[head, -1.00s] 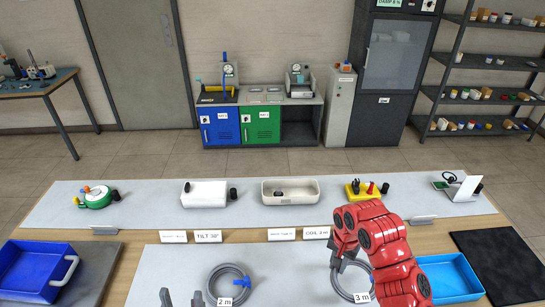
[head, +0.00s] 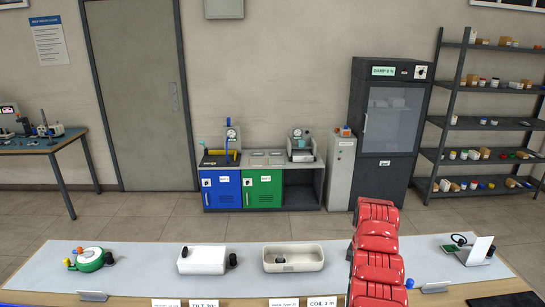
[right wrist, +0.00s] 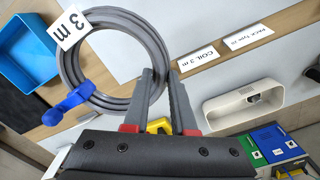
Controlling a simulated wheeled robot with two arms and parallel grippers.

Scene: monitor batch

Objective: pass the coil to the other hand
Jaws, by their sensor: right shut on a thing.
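The grey coil (right wrist: 155,50) with a blue tie (right wrist: 72,104) and a white "3 m" tag (right wrist: 70,27) shows in the right wrist view. My right gripper (right wrist: 159,88) is shut on the edge of this coil, which hangs out to the left of the fingers in that view. My left gripper is not in view.
A long bench has a white tray (head: 293,268), a white block (head: 201,267), a green round device (head: 90,259) and a small stand (head: 480,250). A "COIL 3 m" card (right wrist: 198,60) and a blue bin (right wrist: 26,50) show in the wrist view.

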